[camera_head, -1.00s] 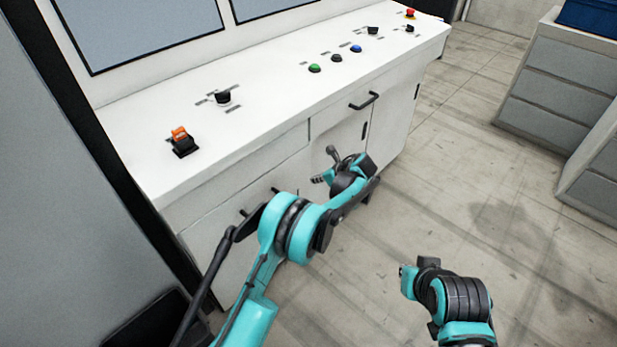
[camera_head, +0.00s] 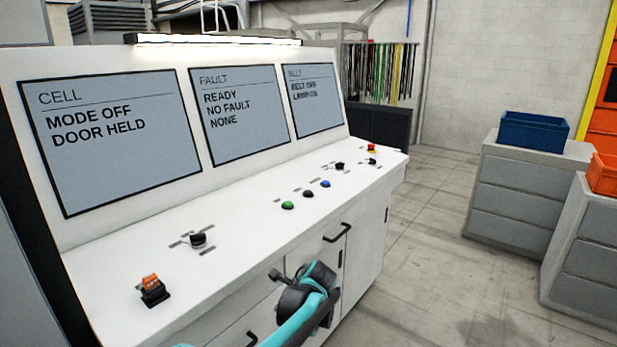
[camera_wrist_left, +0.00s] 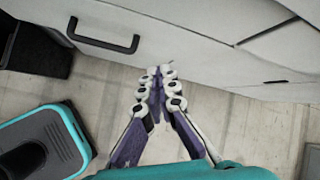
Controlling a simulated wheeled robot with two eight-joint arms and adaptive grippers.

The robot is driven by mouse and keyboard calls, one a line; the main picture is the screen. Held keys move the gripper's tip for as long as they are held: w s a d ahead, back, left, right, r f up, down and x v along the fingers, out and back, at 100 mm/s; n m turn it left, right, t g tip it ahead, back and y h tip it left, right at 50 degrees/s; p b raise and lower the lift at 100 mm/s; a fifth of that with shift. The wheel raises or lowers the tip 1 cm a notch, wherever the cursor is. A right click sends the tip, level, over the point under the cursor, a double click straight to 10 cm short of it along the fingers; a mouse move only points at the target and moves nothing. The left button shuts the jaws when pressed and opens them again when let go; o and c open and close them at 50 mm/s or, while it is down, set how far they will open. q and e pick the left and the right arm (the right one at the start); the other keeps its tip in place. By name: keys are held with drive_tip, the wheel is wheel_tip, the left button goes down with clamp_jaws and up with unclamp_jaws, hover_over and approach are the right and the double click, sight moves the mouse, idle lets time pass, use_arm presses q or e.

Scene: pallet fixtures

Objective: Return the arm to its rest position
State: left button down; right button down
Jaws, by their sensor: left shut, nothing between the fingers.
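My left arm (camera_head: 307,300) rises from the bottom of the head view, in front of the white console (camera_head: 245,225). In the left wrist view my left gripper (camera_wrist_left: 160,73) is shut and empty, its fingertips together. It points toward the console's lower front, with a dark drawer handle (camera_wrist_left: 105,42) to the left of the fingertips. My right gripper is not in view.
The console top holds an orange switch (camera_head: 151,290), a black selector (camera_head: 198,240), a green button (camera_head: 288,205), a blue button (camera_head: 325,184) and a red button (camera_head: 371,148). Grey cabinets with a blue bin (camera_head: 534,132) and an orange bin (camera_head: 603,174) stand right. Floor between is clear.

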use_arm(q)
drive_tip(key=s+a+r+n+h, duration=0.1)
drive_tip(key=s+a+r+n, duration=0.35)
drive_tip(key=s, duration=0.35)
drive_tip(key=s+a+r+n+h, duration=0.25)
drive_tip(key=s+n, duration=0.25)
drive_tip(key=s, duration=0.3)
drive_tip(key=s+a+f+n+t+h, duration=0.1)
drive_tip(key=s+a+f+n+t, duration=0.1)
drive_tip(key=s+n, duration=0.8)
drive_tip(key=s+f, duration=0.1)
drive_tip(key=s, duration=0.6)
drive_tip(key=shift+a, duration=0.35)
drive_tip(key=shift+h, duration=0.25)
